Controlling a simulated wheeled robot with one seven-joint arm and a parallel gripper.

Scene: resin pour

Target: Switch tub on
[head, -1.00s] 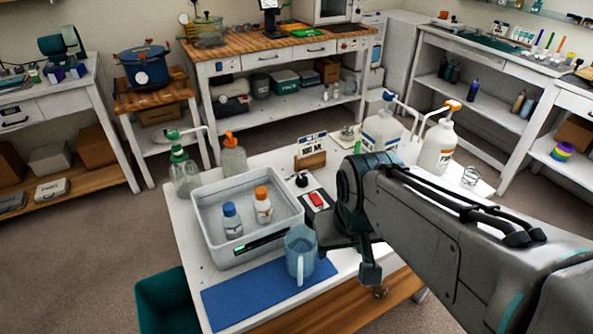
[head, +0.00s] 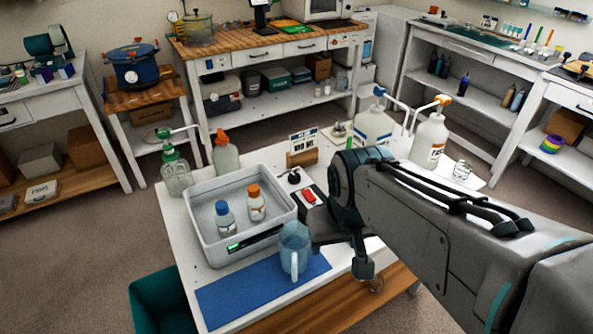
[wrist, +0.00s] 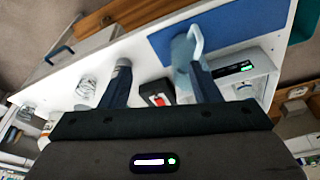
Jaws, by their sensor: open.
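The tub (head: 205,241) is a pale grey open box on the white table, with two small capped bottles standing inside. A small green-lit display (head: 234,246) is on its front wall; the tub also shows at the right of the wrist view (wrist: 262,66). A dark box with a red switch (head: 308,196) sits right of the tub. In the wrist view the red switch (wrist: 158,99) lies between my spread fingers, apart from them. My gripper (wrist: 161,85) is open and empty; in the head view it (head: 342,248) is low over the table, partly hidden by my arm.
A translucent blue pitcher (head: 295,252) stands on the edge of a blue mat (head: 255,292), close to my gripper. Pump bottles (head: 176,176) stand behind the tub, and jugs (head: 374,128) stand behind my arm. A small card sign (head: 303,146) stands behind the switch.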

